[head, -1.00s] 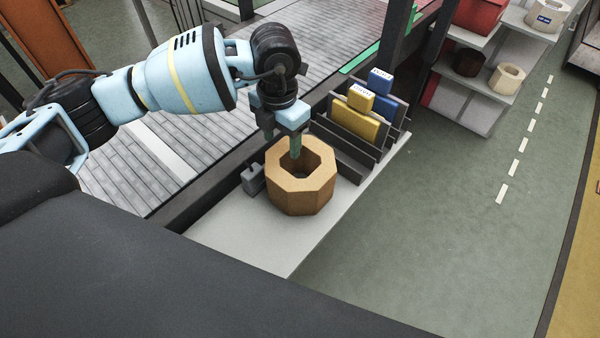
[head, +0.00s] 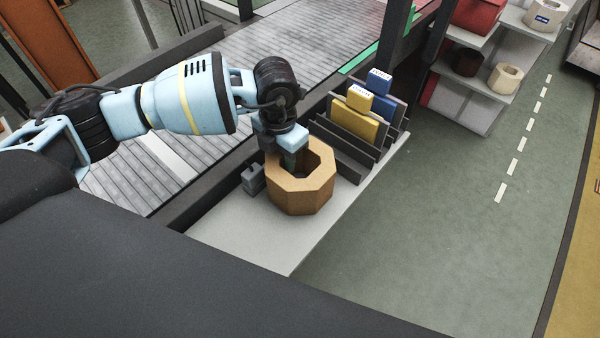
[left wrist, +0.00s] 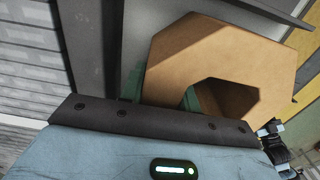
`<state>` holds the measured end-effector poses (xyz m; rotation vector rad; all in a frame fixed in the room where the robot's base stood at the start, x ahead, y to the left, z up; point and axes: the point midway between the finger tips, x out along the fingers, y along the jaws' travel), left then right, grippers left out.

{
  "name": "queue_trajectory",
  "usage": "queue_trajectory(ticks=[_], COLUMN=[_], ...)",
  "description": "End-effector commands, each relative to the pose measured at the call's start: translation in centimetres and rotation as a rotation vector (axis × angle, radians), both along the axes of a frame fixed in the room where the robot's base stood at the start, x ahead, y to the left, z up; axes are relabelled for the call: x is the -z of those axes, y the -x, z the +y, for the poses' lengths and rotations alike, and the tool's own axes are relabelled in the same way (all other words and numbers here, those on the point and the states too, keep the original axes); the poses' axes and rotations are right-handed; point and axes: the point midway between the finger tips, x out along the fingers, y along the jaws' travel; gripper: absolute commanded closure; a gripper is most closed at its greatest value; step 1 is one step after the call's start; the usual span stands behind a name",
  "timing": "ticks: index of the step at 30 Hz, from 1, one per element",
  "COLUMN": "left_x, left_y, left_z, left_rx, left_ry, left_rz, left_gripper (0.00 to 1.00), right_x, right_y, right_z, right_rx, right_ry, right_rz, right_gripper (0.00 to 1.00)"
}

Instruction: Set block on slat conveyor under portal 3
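The block is a tan octagonal ring (head: 303,195) with a hole through its middle, standing on a pale grey shelf (head: 245,232). My left gripper (head: 283,158) is low at the block's back-left wall. In the left wrist view, the block (left wrist: 215,55) shows one green finger outside its wall and one in its hole; whether they press on the wall is unclear. The slat conveyor (head: 140,178) runs behind the shelf. A dark portal post (head: 397,38) stands at the upper right; no portal number is readable. My right gripper is not in view.
A small grey object (head: 253,180) stands left of the block. A rack with yellow (head: 357,120) and blue (head: 380,98) pieces stands close behind it to the right. A dark rail (head: 205,195) edges the conveyor. Grey shelving (head: 480,105) with more ring blocks stands at the upper right.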

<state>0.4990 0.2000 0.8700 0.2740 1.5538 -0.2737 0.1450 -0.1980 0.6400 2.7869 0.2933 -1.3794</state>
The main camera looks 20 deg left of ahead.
Motion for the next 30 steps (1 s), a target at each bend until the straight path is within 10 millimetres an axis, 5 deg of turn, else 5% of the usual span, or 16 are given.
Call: queue_trajectory(ticks=[6, 23, 30], left_x=[0.0, -0.4, -2.0], left_y=[0.0, -0.2, -0.2], left_z=[0.0, -0.1, -0.1], left_rx=[0.0, 0.0, 0.0], left_ry=[0.0, 0.004, 0.005], left_rz=[0.0, -0.006, -0.009], left_gripper=[1.0, 1.0, 1.0], right_x=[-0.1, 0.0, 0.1], right_y=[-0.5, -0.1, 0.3], right_z=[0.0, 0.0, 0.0], right_rx=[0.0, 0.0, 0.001], right_ry=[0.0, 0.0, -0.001], right_rz=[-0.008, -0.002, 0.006], right_gripper=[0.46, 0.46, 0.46])
